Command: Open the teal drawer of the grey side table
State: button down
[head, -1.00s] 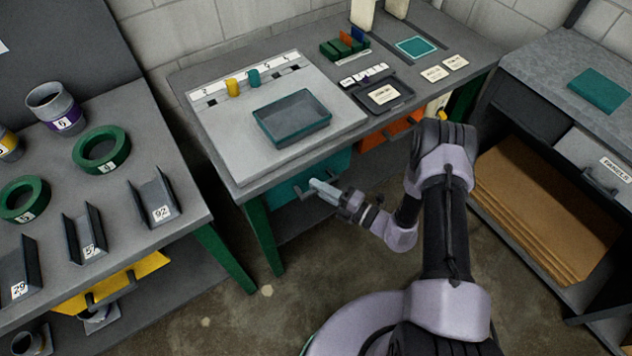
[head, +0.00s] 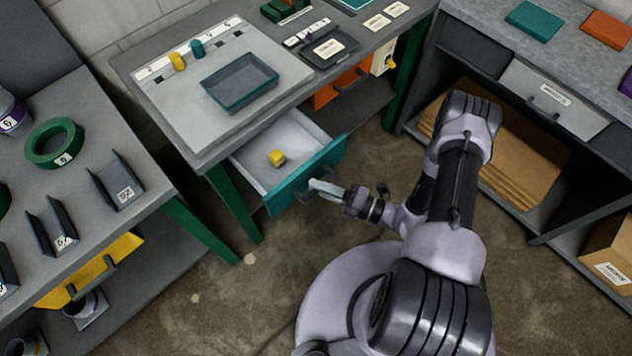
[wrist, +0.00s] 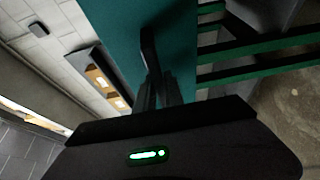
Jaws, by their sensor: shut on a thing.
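The teal drawer (head: 289,190) of the grey side table (head: 190,140) is pulled well out in the head view. Its pale inside shows, with a small yellow block (head: 276,157) lying in it. My gripper (head: 316,187) is at the dark handle on the drawer's teal front and is shut on that handle. In the wrist view the teal front (wrist: 125,40) fills the upper middle, with the dark handle (wrist: 149,50) running up from between my gripper's fingers (wrist: 158,90).
A teal tray (head: 240,80) and small yellow and teal pegs stand on the tabletop. An orange drawer (head: 340,84) is to the right. A yellow drawer (head: 95,272) is under the left bench. Bare floor (head: 230,300) lies in front.

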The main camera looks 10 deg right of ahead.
dwell(0.3)
jog(key=c, duration=1.4)
grip_release()
jog(key=shift+c, duration=0.2)
jog(key=p+v, duration=0.2)
jog(key=v, duration=1.5)
jog(key=shift+s+d, duration=0.2)
jog(key=shift+d, duration=0.05)
